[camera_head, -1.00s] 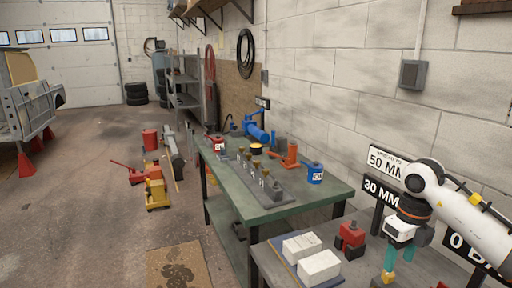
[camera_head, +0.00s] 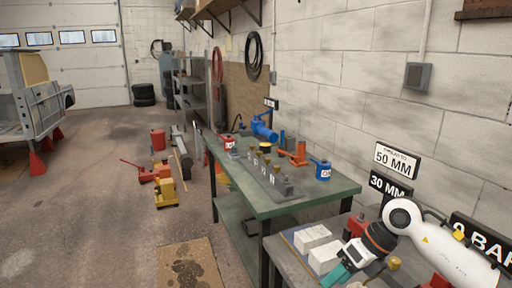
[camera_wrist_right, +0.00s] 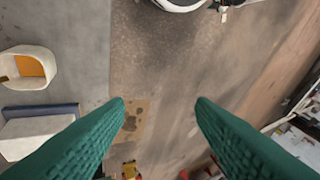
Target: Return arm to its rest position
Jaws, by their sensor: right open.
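My right arm comes in from the right in the head view. My right gripper (camera_head: 334,277) hangs over the front edge of the near grey table and points down and to the left, with teal fingers. In the right wrist view the two teal fingers (camera_wrist_right: 160,112) are wide apart with nothing between them, and bare floor shows beyond. My left gripper is in neither view.
The near table (camera_head: 284,256) holds white blocks (camera_head: 313,237) and a red part partly hidden by my arm. Signs (camera_head: 396,161) stand behind it. A green bench (camera_head: 262,205) with several tools stands farther back. The floor at left (camera_head: 100,215) is mostly clear.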

